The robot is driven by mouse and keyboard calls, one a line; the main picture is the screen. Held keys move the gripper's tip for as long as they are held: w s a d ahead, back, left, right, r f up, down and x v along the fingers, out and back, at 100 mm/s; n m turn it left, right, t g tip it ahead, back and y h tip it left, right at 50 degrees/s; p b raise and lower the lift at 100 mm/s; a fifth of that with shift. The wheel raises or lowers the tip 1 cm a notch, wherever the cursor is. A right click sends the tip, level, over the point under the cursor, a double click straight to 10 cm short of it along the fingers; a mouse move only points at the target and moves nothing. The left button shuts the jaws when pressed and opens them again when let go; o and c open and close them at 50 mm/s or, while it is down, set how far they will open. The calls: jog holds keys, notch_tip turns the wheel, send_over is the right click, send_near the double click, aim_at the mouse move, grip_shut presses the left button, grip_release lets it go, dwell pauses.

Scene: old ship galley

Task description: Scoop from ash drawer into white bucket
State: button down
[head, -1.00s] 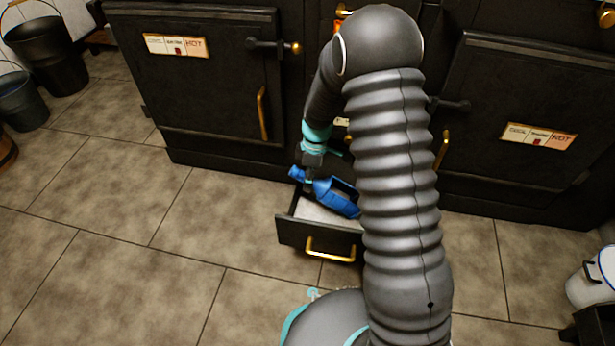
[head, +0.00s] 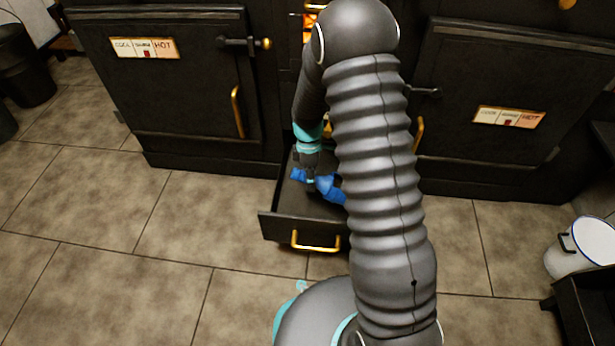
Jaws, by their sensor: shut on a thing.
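My gripper (head: 310,178) points down over the open ash drawer (head: 291,225) and is shut on the blue scoop (head: 329,189). The scoop's handle end shows left of the fingers. Its body slants down to the right and is partly hidden behind my arm. The drawer is pulled out low at the front of the black stove, with a brass handle on its front. The visible part of its inside looks dark; I cannot tell how much ash is in it or in the scoop. The white bucket (head: 582,262) with a blue rim stands at the far right, well away from the scoop.
Black stove doors (head: 165,85) with brass handles flank the drawer on both sides. A dark box-like object (head: 588,308) stands in front of the white bucket. A dark bucket (head: 25,70) is at the far left. The tiled floor left of the drawer is clear.

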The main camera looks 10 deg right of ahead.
aim_at(299, 170)
jog(key=a, duration=0.1)
jog(key=a+h+p, duration=0.1)
jog(key=w+r+h, duration=0.1)
jog(key=shift+a+g, duration=0.4)
jog(key=w+a+r+h+p, duration=0.1)
jog(key=a+r+p, duration=0.3)
jog(key=r+p, duration=0.4)
jog(key=shift+w+a+r+g+h+p, duration=0.15)
jog(key=shift+r+g+h+p, duration=0.2)
jog(key=shift+r, duration=1.55)
